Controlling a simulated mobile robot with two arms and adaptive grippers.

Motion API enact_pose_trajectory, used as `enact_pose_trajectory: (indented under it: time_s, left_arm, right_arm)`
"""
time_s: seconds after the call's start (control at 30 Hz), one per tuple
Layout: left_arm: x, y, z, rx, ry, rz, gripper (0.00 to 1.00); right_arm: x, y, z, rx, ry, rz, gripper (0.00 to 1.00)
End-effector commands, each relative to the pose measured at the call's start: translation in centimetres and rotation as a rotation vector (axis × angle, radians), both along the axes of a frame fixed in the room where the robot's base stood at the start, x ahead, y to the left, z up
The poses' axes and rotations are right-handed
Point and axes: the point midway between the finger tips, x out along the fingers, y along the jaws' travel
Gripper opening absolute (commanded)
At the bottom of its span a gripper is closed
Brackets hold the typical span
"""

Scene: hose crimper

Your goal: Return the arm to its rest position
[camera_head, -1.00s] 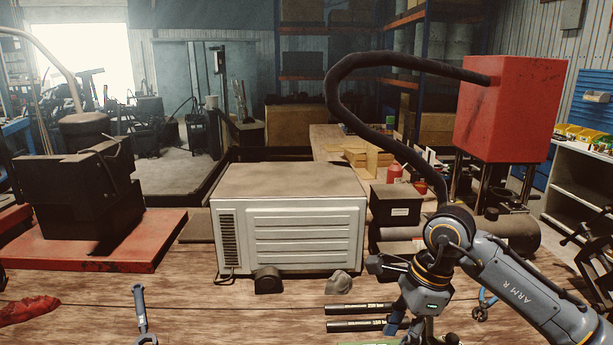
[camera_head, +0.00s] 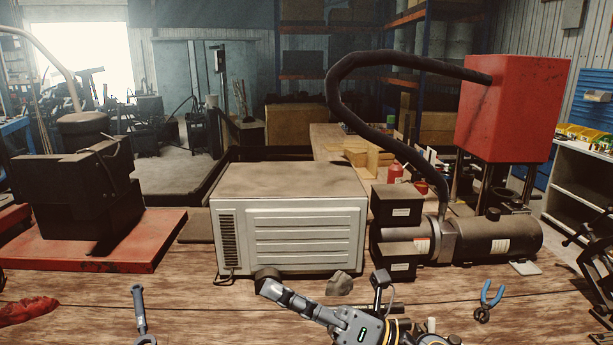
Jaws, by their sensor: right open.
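My right gripper (camera_head: 324,286) is low at the bottom centre, in front of the white metal box. Its grey-and-black fingers are spread wide, one reaching left and one standing up. Nothing shows between them. Most of my right arm is below the picture edge. A short piece of black rod (camera_head: 398,308) shows just behind the gripper; the rest is hidden. My left gripper is not in view.
The white box (camera_head: 305,230) stands mid-table, with a grey stone-like lump (camera_head: 340,284) before it. A black pump motor (camera_head: 495,240) and blue pliers (camera_head: 487,300) are at right. A wrench (camera_head: 140,312) and red cloth (camera_head: 28,311) lie left. The black press (camera_head: 75,195) stands on a red base.

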Motion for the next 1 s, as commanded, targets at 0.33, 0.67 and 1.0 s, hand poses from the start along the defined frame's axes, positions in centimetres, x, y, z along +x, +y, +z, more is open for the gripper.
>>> enact_pose_trajectory:
  time_s: [0.33,0.67,1.0]
  left_arm:
    - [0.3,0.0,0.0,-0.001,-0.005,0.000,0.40]
    - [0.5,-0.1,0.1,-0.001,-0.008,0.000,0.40]
    - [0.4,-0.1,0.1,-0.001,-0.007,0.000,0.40]
  right_arm:
    - [6.6,-14.0,-6.4,0.769,0.888,-0.466,0.45]
    - [-1.8,-23.2,-26.6,1.225,1.742,-0.991,0.45]
    - [-15.4,-24.0,-35.5,1.347,2.244,-1.384,0.45]
